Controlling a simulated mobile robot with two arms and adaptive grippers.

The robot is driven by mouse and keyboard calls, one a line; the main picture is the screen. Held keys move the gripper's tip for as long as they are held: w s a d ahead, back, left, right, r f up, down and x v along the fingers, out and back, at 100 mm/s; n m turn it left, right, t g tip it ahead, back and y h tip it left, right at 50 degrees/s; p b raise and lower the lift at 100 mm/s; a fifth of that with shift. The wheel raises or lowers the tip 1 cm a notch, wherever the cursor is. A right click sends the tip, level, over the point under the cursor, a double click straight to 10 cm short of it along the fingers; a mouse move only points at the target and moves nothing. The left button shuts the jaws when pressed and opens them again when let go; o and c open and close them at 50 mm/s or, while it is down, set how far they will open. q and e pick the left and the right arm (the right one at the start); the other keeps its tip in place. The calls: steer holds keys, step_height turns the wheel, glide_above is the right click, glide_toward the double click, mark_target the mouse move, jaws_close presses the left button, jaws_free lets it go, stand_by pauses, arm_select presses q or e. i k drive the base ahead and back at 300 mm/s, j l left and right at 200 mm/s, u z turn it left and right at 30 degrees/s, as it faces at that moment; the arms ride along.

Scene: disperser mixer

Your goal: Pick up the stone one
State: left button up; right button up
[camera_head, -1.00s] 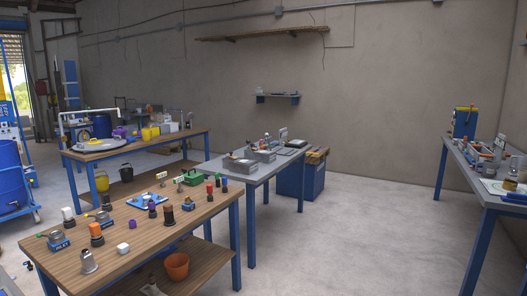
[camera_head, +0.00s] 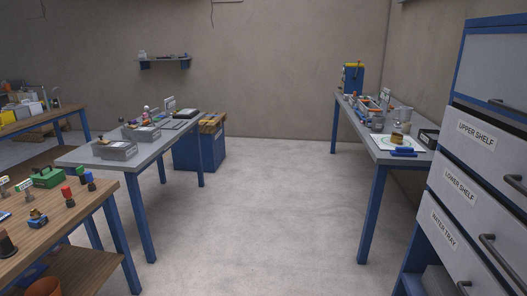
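I cannot tell which item is the stone one; the small items are too far off to make out their material. The wooden table (camera_head: 86,235) at the lower left holds a green case (camera_head: 47,178) and several small coloured-top items, such as a red-topped one (camera_head: 68,196). The grey table (camera_head: 79,156) behind it bears two grey boxes (camera_head: 117,150). The grey table on the right (camera_head: 375,150) bears a brown and yellow item (camera_head: 397,138) on a white sheet. Neither of my grippers is in view.
A drawer cabinet (camera_head: 450,220) labelled upper shelf, lower shelf and water tray stands close on the right. A blue cabinet (camera_head: 198,150) stands behind the left grey table. The concrete floor (camera_head: 270,220) between the tables is clear. A wall shelf (camera_head: 165,62) hangs at the back.

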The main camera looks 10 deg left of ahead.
mark_target(146, 123)
steer(key=i, duration=2.65)
steer(key=j+u, duration=0.05)
